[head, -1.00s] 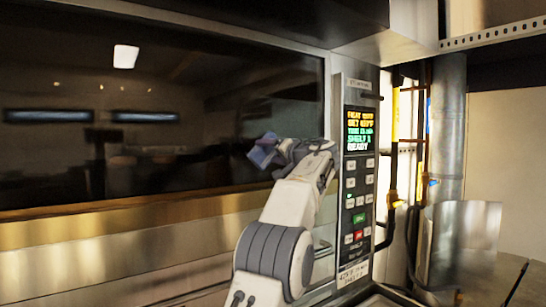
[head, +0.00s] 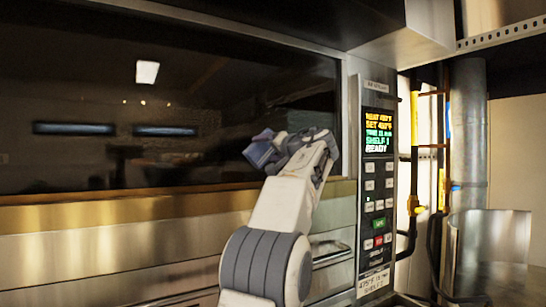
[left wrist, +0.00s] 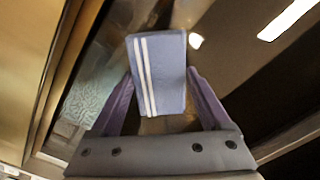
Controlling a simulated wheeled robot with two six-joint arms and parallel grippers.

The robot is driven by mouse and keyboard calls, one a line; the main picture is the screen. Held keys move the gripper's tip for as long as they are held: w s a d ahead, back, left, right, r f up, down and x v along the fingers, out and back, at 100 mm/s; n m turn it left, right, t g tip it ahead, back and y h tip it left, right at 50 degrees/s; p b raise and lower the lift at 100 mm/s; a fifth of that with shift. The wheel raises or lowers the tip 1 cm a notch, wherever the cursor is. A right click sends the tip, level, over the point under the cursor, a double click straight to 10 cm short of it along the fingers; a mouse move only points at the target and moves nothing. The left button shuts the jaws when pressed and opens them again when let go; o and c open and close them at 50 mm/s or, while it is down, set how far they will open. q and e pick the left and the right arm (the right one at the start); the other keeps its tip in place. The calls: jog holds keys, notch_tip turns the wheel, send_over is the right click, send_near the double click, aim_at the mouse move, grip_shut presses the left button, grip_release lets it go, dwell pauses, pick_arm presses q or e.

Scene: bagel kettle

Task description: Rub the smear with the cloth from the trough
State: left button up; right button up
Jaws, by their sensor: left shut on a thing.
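My left gripper (head: 276,148) is shut on a folded blue cloth (head: 259,150) in front of the dark glass of the oven front. In the left wrist view the cloth (left wrist: 158,75) has white stripes along one side and sits between the two fingers. A pale, patterned patch (left wrist: 88,98) shows left of the cloth in the left wrist view; it looks like the smear on the glass. I cannot make out the smear in the head view. Whether the cloth touches the glass cannot be told. My right gripper is not in view.
The wide dark glass (head: 120,90) has a brass-coloured strip (head: 100,212) and steel panels below it. A control panel (head: 377,180) with a lit display stands right of my arm. Pipes (head: 470,130) and a curved steel vessel (head: 487,237) are further right. A hood overhangs the top.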

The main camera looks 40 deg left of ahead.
pick_arm(q)
jog(key=shift+d, duration=0.15)
jog(key=shift+s+d, duration=0.15)
jog(key=shift+d, duration=0.1)
jog(key=b+v, duration=0.2)
jog(key=v, duration=0.1)
jog(key=shift+s+d+f, duration=0.1)
jog(key=shift+s+d, duration=0.05)
jog(key=shift+d, duration=0.1)
jog(key=shift+b+v, duration=0.45)
jog(key=shift+v, duration=0.45)
